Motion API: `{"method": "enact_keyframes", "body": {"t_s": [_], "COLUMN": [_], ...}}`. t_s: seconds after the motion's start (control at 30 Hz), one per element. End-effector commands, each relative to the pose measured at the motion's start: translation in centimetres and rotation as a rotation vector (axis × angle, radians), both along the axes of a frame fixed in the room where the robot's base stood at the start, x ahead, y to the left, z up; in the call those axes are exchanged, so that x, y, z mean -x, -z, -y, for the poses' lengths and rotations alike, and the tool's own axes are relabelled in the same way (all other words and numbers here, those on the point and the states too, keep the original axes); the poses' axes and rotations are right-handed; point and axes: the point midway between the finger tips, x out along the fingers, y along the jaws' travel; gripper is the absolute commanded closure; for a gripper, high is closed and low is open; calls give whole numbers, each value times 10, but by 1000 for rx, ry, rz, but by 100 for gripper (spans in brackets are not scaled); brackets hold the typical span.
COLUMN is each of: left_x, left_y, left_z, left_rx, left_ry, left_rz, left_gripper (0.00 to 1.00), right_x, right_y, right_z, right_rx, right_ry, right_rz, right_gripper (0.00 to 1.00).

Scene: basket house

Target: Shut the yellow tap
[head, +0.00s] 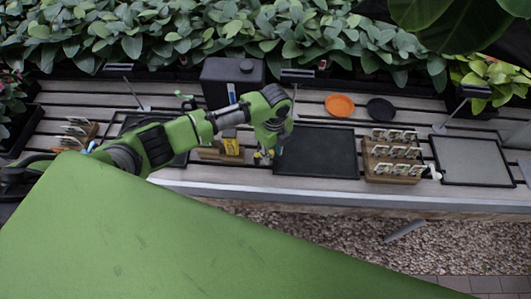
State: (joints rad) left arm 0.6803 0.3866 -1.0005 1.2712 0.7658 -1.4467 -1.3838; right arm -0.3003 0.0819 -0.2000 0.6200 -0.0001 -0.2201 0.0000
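A small yellow part (231,146) shows just below my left forearm, at the front of the bench, in the head view. It may be the yellow tap, but it is too small and too covered by my arm to tell its handle position. My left gripper (264,156) points down just to the right of it, near the bench's front edge. Its fingers are tiny and partly hidden by the wrist, so I cannot tell whether they are open or touching anything. My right gripper is not in view.
A black tray (316,153), a wooden rack (392,168) with several small pieces and a grey-topped panel (472,161) lie to the right. An orange plate (340,105) and a black plate (380,109) lie behind. Leafy plants border the back.

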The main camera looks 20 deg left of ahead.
Motion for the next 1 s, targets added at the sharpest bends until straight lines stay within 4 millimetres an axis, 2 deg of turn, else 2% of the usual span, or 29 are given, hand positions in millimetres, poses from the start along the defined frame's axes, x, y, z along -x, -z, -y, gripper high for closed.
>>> {"method": "enact_keyframes", "body": {"t_s": [1.0], "left_x": [43], "left_y": [-1], "left_z": [-25], "left_rx": [-3], "left_ry": [-1], "left_rz": [-1], "left_gripper": [71], "right_x": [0], "right_y": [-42], "right_z": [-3], "right_rx": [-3], "right_ry": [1], "right_rz": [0], "right_gripper": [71]}}
